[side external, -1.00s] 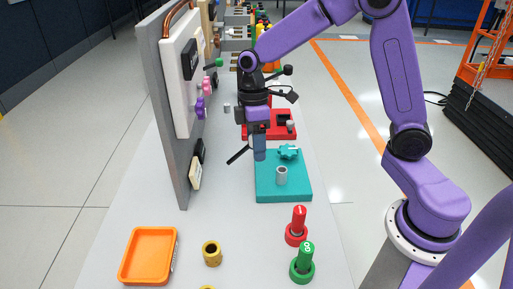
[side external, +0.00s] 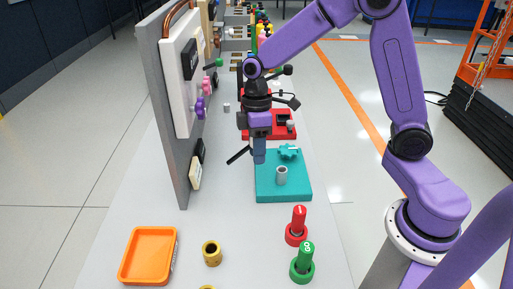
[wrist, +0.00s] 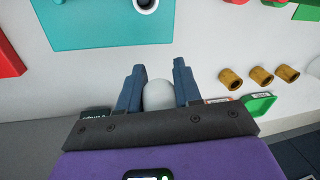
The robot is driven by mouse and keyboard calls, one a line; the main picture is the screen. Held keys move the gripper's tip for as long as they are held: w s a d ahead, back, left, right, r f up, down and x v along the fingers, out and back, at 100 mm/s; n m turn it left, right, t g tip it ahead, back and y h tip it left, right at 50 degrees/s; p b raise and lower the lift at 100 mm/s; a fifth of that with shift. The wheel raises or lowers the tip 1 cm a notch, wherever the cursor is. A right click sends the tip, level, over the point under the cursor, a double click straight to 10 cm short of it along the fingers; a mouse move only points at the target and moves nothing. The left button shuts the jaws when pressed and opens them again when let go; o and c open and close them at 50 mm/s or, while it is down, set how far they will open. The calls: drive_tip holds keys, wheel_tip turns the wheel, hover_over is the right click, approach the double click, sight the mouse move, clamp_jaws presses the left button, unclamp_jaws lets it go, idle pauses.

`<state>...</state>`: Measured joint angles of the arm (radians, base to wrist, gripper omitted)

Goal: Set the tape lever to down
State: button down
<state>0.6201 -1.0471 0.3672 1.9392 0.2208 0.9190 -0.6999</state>
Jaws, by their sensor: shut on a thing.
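My gripper (side external: 259,156) points down beside the left edge of a teal board (side external: 265,190) in the side external view. In the wrist view its two blue-grey fingers (wrist: 158,88) are shut on a pale rounded knob (wrist: 159,95). The fingers hide the knob in the side external view. A thin black rod (side external: 238,155) slants down to the left beside the fingertips. I cannot tell whether the rod joins the knob. No readable tape label shows, so I cannot be sure that this knob is the tape lever.
An upright grey panel (side external: 173,150) with knobs stands left of my gripper. The teal board carries a grey cylinder (side external: 282,176) and a teal knob (side external: 288,152). Red (side external: 297,227) and green (side external: 303,264) pegs and an orange tray (side external: 149,256) are in front.

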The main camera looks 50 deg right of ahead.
drive_tip(key=shift+s+d+f+t+y, duration=0.2)
drive_tip(key=shift+f+t+y, duration=0.25)
drive_tip(key=shift+f+t, duration=0.05)
drive_tip(key=shift+s+d+f+t+y, duration=0.15)
drive_tip(key=shift+d+f+t+y, duration=0.05)
drive_tip(key=shift+f+t+y, duration=0.3)
drive_tip(key=shift+s+d+f, duration=0.1)
drive_tip(key=shift+s+f, duration=0.05)
drive_tip(key=shift+f, duration=1.4)
drive_tip(key=shift+w, duration=0.2)
drive_tip(key=c, duration=0.8)
unclamp_jaws()
drive_tip(key=shift+s, duration=0.1)
